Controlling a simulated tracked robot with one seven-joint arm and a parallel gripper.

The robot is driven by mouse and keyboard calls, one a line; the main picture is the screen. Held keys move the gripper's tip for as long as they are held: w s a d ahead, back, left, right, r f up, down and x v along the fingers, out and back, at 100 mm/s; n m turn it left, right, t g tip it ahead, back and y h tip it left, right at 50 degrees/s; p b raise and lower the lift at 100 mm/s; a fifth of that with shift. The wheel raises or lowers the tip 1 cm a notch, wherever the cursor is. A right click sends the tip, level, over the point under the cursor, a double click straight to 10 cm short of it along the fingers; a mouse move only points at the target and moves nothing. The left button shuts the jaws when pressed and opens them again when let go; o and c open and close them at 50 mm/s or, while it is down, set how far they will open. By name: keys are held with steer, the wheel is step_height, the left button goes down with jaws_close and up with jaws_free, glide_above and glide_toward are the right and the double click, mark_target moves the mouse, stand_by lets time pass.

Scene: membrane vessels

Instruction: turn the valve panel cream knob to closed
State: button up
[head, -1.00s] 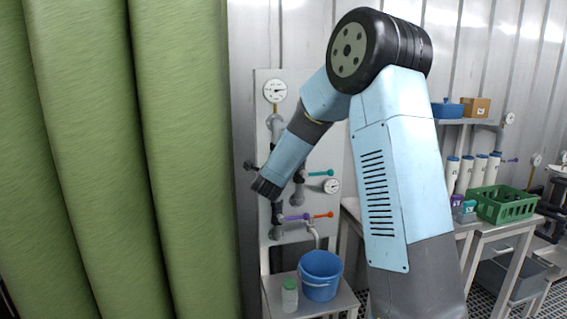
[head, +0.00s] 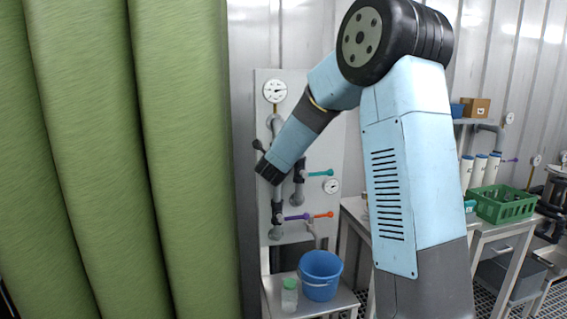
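The grey valve panel (head: 330,245) stands against the metal wall left of centre. It carries a teal lever (head: 321,173), a purple lever (head: 296,217) and an orange lever (head: 323,215) on grey pipes. I cannot make out a cream knob; my arm covers part of the panel. The dark end of my arm, with my gripper (head: 268,172), is in front of the panel's left side, pointing down-left. The fingers cannot be made out, so I cannot tell open from shut or contact. A small dark piece (head: 257,145) shows just above it; I cannot tell what it belongs to.
A round gauge (head: 275,90) tops the panel and a smaller gauge (head: 331,186) sits at its right. A blue bucket (head: 320,277) and a green-lidded jar (head: 289,295) stand below. Large green membranes (head: 120,160) fill the left. A green crate (head: 502,204) is at right.

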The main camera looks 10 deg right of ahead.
steer(key=shift+s+d+f, duration=0.1)
steer(key=shift+d+f, duration=0.1)
steer(key=shift+f, duration=0.25)
steer(key=o, duration=0.9)
steer(key=shift+c, duration=0.2)
steer(key=shift+o, duration=1)
steer(key=shift+a+r, duration=0.1)
steer(key=shift+r, duration=0.1)
steer(key=v, duration=1.3)
steer(key=shift+s+a+r, duration=0.15)
steer(key=shift+s, duration=0.05)
